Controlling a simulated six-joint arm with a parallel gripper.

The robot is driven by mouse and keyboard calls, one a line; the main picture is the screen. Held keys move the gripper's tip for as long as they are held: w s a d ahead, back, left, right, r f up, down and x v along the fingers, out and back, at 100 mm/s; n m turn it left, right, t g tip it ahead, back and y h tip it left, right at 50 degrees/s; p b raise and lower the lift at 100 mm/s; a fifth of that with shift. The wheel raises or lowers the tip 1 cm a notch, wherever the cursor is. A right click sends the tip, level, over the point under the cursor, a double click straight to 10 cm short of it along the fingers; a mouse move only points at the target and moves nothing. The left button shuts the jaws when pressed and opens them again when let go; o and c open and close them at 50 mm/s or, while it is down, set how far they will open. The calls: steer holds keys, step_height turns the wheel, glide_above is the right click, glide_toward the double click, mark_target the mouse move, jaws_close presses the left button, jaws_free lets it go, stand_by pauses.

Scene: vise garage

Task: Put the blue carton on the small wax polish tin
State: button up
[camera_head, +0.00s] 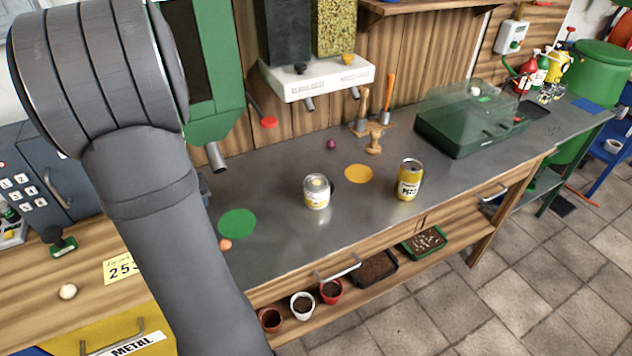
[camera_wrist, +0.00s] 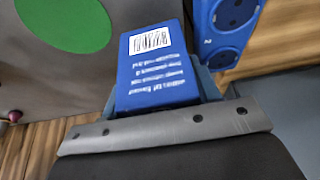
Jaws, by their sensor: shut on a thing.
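A blue carton (camera_wrist: 158,85) with a white barcode label and white print fills the middle of the wrist view. My gripper (camera_wrist: 165,98) is shut on it, with the fingers at its sides. In the head view my arm hides the gripper and the carton. A small light-coloured tin with a yellow label (camera_head: 316,194) stands upright near the middle of the grey worktop (camera_head: 285,235). It looks like the wax polish tin, but its print is too small to read. It is not visible in the wrist view.
A taller yellow can (camera_head: 408,180) stands right of the tin. A yellow disc (camera_head: 358,174) and a green disc (camera_head: 237,223) lie flat on the worktop. A dark green clear-lidded box (camera_head: 465,130) stands behind right. A blue socket unit (camera_wrist: 222,30) is near the carton in the wrist view.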

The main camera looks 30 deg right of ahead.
steer(key=shift+w+d+f, duration=0.55)
steer(key=shift+d+f, duration=0.15)
steer(key=s+d, duration=0.1)
steer(key=s+d+r, duration=0.1)
steer(key=s+d, duration=0.1)
steer(key=s+d+r, duration=0.1)
steer(key=shift+s+d+r, duration=0.2)
steer(key=shift+d, duration=0.1)
steer(key=s+d+r, duration=0.4)
steer(key=d+r, duration=0.1)
steer(key=d, duration=0.5)
steer(key=s+d+r, duration=0.4)
steer(key=s+d, duration=0.1)
steer(key=d, duration=0.6)
steer(key=s+d+r, duration=0.4)
steer(key=d+r, duration=0.1)
steer(key=d, duration=0.5)
glide_toward(313, 177)
steer(key=shift+w+r, duration=0.2)
steer(key=shift+w, duration=0.65)
steer(key=shift+f, duration=2.1)
steer(key=shift+f, duration=0.1)
